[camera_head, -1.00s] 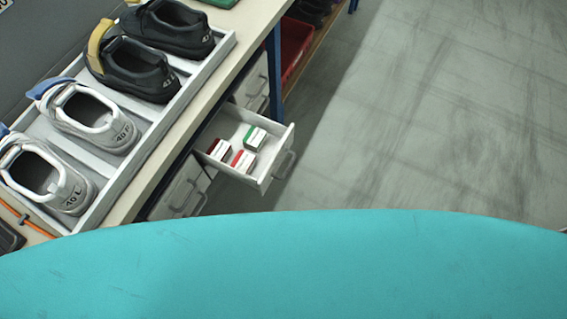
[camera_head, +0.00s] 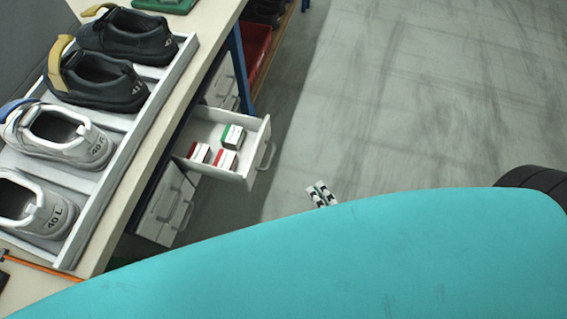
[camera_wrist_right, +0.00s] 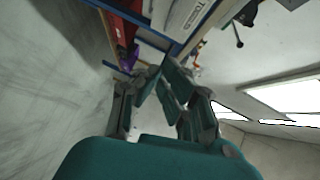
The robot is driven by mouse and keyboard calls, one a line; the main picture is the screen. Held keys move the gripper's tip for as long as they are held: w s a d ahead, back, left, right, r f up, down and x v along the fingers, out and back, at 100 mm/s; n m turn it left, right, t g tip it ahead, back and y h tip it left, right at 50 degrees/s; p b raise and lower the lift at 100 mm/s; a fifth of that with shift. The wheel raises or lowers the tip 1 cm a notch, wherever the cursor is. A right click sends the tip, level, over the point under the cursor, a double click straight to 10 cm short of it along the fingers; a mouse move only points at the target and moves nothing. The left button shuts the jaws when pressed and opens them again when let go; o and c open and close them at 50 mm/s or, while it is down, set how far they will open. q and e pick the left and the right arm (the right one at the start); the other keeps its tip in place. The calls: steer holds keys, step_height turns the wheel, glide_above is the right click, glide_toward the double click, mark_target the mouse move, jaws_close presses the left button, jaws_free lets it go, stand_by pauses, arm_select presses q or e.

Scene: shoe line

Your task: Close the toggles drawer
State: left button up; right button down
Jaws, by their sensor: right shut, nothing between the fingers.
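A white drawer (camera_head: 259,150) stands pulled open under the workbench in the head view, with its handle (camera_head: 266,157) facing the aisle. Small white boxes with red and green parts (camera_head: 228,149) lie inside it. It is the only drawer seen open; no label can be read on it. My right gripper (camera_head: 321,194) shows only its fingertips, past the edge of my teal body, to the right of and below the drawer with a gap between. In the right wrist view my right gripper (camera_wrist_right: 163,80) is shut and empty. My left gripper is not in view.
Shut drawers (camera_head: 167,210) sit beside the open one. The bench top (camera_head: 113,222) carries a light tray (camera_head: 128,147) of grey and black shoes. A red bin (camera_head: 256,52) sits beyond the blue bench leg (camera_head: 239,68). The floor to the right is clear.

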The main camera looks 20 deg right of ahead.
steer(key=a+x, duration=0.2)
steer(key=x, duration=0.9)
steer(key=shift+a+f, duration=0.4)
steer(key=shift+a, duration=0.05)
steer(key=shift+w, duration=0.1)
